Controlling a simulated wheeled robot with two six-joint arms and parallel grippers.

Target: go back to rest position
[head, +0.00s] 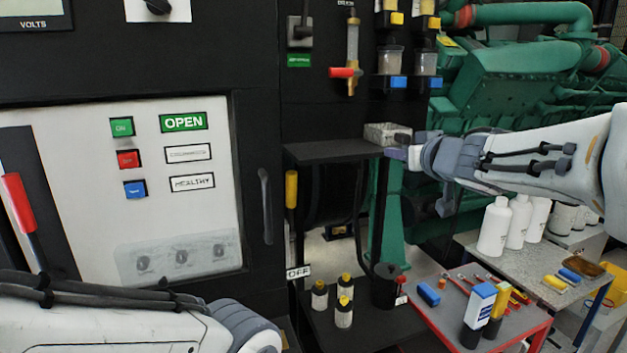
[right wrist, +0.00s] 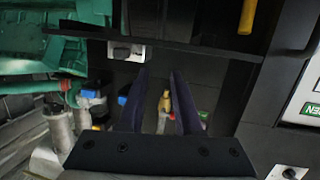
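My right gripper (head: 398,154) reaches in from the right in the head view, at the right end of a small black shelf (head: 330,150). In the right wrist view its two dark fingers (right wrist: 160,74) stand apart with nothing held between them. A small pale box (head: 387,132) sits at the shelf's right end, close to the gripper; it also shows in the right wrist view (right wrist: 126,52), beyond the fingers. I cannot tell whether they touch. My left arm crosses the lower left of the head view, and its gripper is out of frame.
A black control cabinet with a white panel (head: 75,145) and a handle (head: 266,205) fills the left. A green engine (head: 510,85) is behind my right arm. Below stand a red-edged cart (head: 515,330), several white bottles (head: 494,228) and small yellow-capped bottles (head: 343,312).

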